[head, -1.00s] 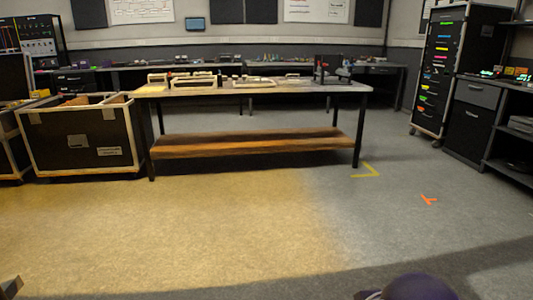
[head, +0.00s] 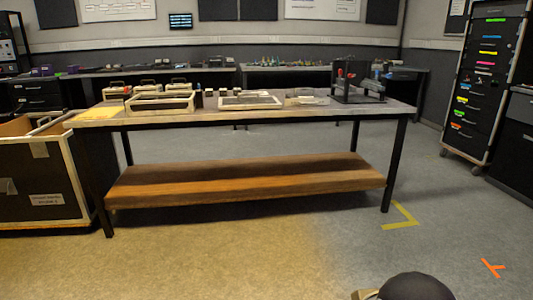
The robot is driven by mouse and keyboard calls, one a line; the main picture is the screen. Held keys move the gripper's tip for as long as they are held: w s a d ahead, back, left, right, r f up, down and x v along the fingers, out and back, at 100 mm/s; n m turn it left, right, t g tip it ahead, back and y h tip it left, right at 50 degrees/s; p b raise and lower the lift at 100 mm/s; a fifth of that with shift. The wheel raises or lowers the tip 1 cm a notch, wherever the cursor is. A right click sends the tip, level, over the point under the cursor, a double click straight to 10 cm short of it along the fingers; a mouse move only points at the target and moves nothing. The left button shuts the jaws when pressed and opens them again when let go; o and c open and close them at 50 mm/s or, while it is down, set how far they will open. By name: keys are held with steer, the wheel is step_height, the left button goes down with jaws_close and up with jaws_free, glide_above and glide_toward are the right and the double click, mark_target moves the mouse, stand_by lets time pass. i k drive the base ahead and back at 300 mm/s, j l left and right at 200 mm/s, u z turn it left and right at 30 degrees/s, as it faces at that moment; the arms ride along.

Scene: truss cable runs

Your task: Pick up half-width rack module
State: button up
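A long worktable (head: 240,118) stands ahead with several small items on its top. I cannot tell which item is the half-width rack module; they are small at this distance. A black open frame (head: 372,98) with red bits stands at the table's right end. A pale-rimmed tray (head: 160,109) sits left of centre, and a flatter pale tray (head: 250,103) sits near the middle. My gripper does not show clearly; only a dark rounded part of my own body is at the bottom edge, well short of the table.
An open-topped black case (head: 38,190) with pale edges stands left of the table. A tall dark cabinet (head: 480,80) with coloured labels stands at the right. The table has a low wooden shelf (head: 245,182). The floor in front is clear, with yellow and orange tape marks.

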mark_target(312, 99)
steer(key=i, duration=2.35)
